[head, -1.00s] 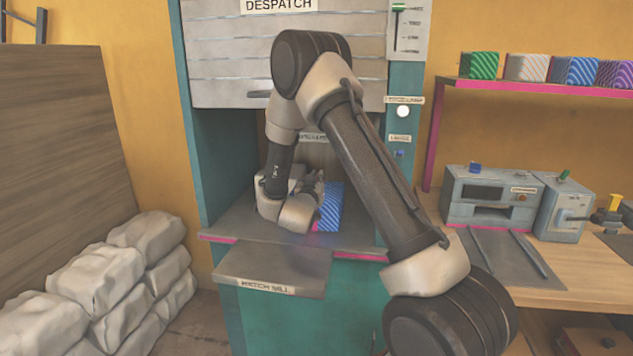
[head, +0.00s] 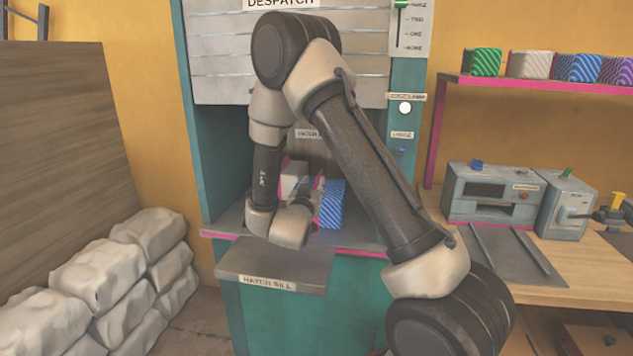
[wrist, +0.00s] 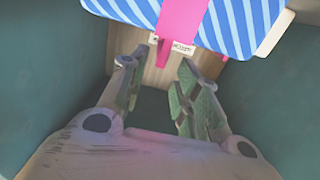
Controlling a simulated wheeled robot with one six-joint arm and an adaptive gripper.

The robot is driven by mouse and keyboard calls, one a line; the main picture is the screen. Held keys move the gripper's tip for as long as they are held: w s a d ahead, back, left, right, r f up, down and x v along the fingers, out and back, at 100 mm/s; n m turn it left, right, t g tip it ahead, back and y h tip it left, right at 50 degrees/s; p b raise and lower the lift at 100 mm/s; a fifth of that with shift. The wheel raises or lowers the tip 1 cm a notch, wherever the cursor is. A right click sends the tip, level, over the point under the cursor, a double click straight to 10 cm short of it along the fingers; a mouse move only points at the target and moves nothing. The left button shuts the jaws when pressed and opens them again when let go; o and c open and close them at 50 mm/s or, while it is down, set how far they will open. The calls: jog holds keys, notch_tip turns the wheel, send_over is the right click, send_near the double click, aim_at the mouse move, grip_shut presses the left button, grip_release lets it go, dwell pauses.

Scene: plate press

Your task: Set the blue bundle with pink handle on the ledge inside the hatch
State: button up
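The blue-and-white striped bundle (head: 332,204) stands on the ledge (head: 228,219) inside the open hatch, toward its right side. In the wrist view, the bundle (wrist: 240,22) fills the top edge, with its pink handle (wrist: 182,22) crossing it and a pink strip hanging below. My gripper (head: 312,190) is at the bundle's left in the head view, partly hidden by my wrist. In the wrist view, my gripper (wrist: 161,66) has its green-grey fingers spread with a clear gap and nothing clamped between them. Whether a finger touches the handle is hard to tell.
Teal hatch walls (head: 222,150) stand close on both sides, under a raised slatted shutter (head: 225,70). The hatch sill (head: 300,262) juts out in front and is clear.

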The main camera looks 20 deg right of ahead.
jog(key=s+a+r+n+g+y, duration=0.45)
jog(key=s+a+r+y, duration=0.25)
jog(key=s+r+y, duration=0.45)
jog(key=s+d+n+g, duration=0.1)
jog(key=s+d+g, duration=0.2)
jog(key=s, duration=0.9)
jog(key=s+d+r+n+g, duration=0.1)
jog(key=s+d+g, duration=0.2)
jog(key=s, duration=0.9)
jog(key=shift+s+d+r+n+h, duration=0.25)
jog(key=shift+s+d+n+h, duration=0.15)
jog(key=shift+d, duration=0.25)
jog(key=shift+w, duration=0.1)
